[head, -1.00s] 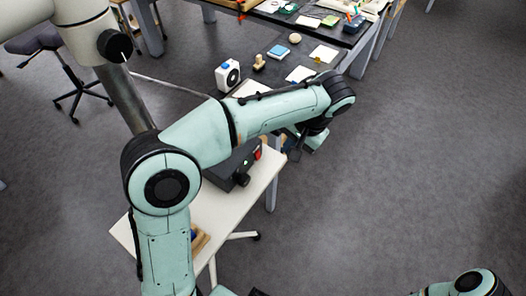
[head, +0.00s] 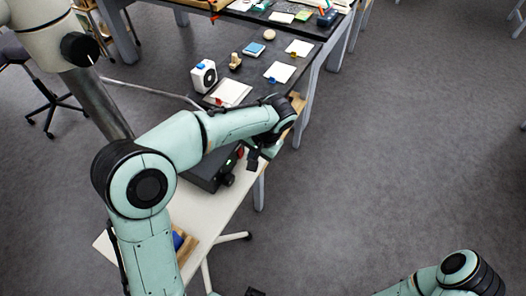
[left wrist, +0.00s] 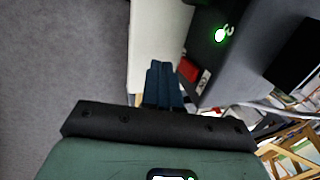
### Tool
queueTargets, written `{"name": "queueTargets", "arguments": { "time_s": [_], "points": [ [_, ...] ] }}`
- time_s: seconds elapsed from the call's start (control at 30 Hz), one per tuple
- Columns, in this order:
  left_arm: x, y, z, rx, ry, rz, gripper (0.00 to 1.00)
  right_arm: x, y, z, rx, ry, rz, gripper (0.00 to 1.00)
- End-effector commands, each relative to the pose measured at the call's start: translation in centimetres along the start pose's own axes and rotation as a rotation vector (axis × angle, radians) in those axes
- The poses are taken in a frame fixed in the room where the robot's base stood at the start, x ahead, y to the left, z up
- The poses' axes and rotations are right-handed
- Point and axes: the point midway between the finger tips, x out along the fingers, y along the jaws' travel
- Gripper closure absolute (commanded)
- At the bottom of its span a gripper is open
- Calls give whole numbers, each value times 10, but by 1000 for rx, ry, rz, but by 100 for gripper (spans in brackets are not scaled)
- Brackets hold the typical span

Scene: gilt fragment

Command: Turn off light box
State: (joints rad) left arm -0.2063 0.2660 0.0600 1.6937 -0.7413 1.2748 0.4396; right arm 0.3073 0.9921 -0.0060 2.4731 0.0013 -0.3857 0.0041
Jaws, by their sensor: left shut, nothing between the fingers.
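The light box is a dark box (head: 203,178) on a white table, partly hidden behind my left arm in the head view. A small green light, a red part (head: 240,152) and a black knob (head: 228,180) show on its side. In the left wrist view the box (left wrist: 228,70) is at the upper right, with a glowing green indicator (left wrist: 221,35) and a red switch (left wrist: 203,81). My left gripper (head: 253,164) is beside the box's red end. Its fingers (left wrist: 162,72) are together and empty, just left of the red switch; contact cannot be told. My right gripper is out of view.
The white table (head: 222,208) has a wooden tray with a blue item (head: 178,241) at its near end. A dark bench (head: 262,72) behind holds a white device (head: 203,76), papers and small items. Open grey floor lies to the right.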

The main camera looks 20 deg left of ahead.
Motion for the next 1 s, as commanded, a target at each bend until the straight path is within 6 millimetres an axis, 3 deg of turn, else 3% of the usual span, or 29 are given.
{"name": "queueTargets", "arguments": {
  "time_s": [0.2,1.0],
  "points": [
    [7,-15,0,1,0,0,100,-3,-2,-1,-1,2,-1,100],
    [10,-19,0,1,-2,-85,100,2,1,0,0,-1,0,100]
  ]
}}
